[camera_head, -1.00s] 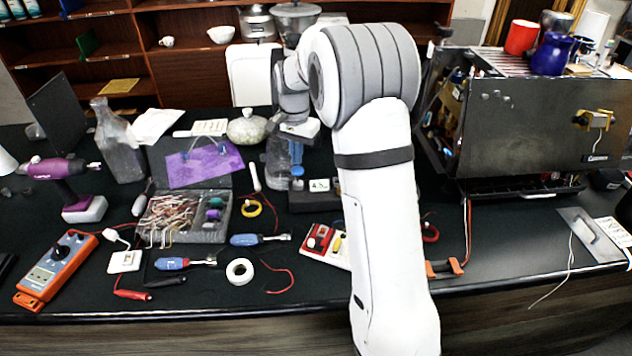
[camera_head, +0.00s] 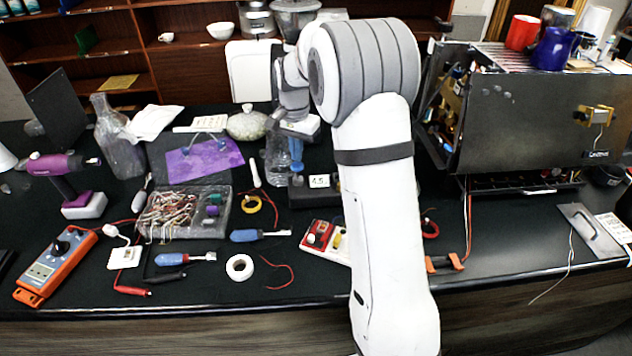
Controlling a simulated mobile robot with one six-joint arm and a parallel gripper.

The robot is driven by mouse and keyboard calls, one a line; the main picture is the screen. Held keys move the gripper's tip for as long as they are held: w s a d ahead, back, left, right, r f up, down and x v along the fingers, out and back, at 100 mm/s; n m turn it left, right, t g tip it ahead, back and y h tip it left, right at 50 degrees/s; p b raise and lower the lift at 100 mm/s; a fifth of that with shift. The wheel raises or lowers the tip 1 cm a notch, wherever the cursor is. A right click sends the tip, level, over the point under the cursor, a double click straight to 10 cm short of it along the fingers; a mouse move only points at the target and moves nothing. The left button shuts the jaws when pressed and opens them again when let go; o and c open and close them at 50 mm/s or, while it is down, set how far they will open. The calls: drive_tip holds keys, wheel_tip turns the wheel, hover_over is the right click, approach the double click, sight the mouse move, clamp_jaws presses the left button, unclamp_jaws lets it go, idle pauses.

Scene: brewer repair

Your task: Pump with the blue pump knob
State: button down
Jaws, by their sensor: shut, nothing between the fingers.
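The blue pump knob (camera_head: 297,169) shows as a small blue cap towards the back of the black table, just left of a black scale with a small display. My gripper (camera_head: 296,158) points down directly above the knob. Its narrow blue fingers are shut with nothing between them. The fingertips are at or very close to the top of the knob; I cannot tell whether they touch. My white arm hides part of the table to the right of the knob.
A clear glass vessel (camera_head: 276,165) stands just left of my gripper. The scale (camera_head: 319,181) is right of it. A parts box (camera_head: 228,222), tools and wires lie in front. A large metal espresso machine (camera_head: 540,120) stands at the right.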

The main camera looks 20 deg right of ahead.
sight(297, 164)
drive_tip(key=shift+f+b, duration=1.35)
drive_tip(key=shift+f, duration=1)
drive_tip(key=shift+r+p, duration=1.7)
drive_tip(key=shift+r, duration=0.85)
drive_tip(key=shift+f, duration=0.15)
drive_tip(key=shift+r, duration=0.2)
drive_tip(key=shift+f, duration=0.2)
drive_tip(key=shift+f+b, duration=1.5)
drive_tip(key=shift+f, duration=0.9)
drive_tip(key=shift+r+p, duration=1.7)
drive_tip(key=shift+r, duration=0.8)
